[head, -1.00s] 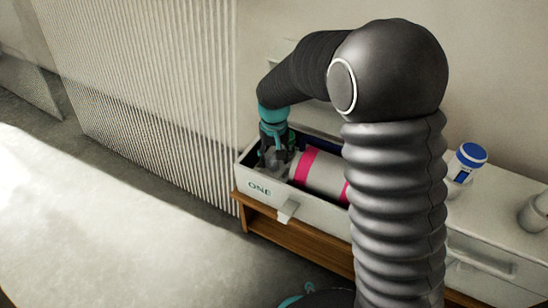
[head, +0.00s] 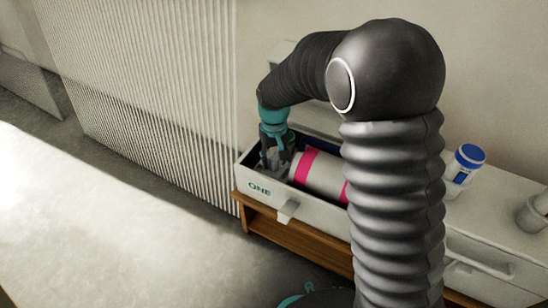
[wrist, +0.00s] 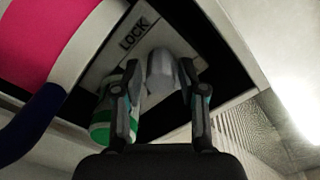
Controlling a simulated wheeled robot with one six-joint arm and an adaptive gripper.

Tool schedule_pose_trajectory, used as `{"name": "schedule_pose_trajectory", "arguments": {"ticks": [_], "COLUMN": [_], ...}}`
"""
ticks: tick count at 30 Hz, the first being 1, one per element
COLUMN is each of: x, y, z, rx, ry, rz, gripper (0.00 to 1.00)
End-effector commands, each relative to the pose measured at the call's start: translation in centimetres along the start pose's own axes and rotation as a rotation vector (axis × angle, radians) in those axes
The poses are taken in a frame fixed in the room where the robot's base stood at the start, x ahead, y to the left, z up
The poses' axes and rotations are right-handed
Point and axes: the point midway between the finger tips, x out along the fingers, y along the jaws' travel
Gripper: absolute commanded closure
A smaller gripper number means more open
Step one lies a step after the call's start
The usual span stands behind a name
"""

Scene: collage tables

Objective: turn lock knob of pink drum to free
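The pink drum (head: 321,175) lies on its side in the open drawer, a pale cylinder with pink bands. In the wrist view a pink and white part of it (wrist: 62,42) fills the upper left. A pale grey knob (wrist: 160,72) stands on a light panel by a label reading LOCK (wrist: 134,33). My gripper (wrist: 160,75) reaches down into the drawer's left end (head: 276,160). Its fingers are apart, one on each side of the knob. The right fingertip overlaps the knob in view; firm contact on both sides does not show. Any free label is not visible.
The drawer, marked ONE (head: 260,189), has walls close around my gripper. A green and white object (wrist: 103,118) sits beside the left finger. A blue-capped bottle (head: 466,163) stands on the cabinet at the right. A ribbed wall panel (head: 150,80) rises at the left.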

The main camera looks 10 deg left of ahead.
Motion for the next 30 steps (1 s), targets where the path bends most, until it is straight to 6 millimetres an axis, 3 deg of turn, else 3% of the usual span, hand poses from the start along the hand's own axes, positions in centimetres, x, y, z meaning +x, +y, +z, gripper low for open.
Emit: {"name": "schedule_pose_trajectory", "arguments": {"ticks": [9,14,30], "x": [-0.1,-1.1,-10.5], "y": [0.0,0.0,0.0], "z": [0.0,-0.1,-0.1], "rx": [0.001,0.001,0.001], "ry": [0.0,0.003,0.002], "rz": [0.0,0.0,0.0], "gripper": [0.46,0.46,0.46]}}
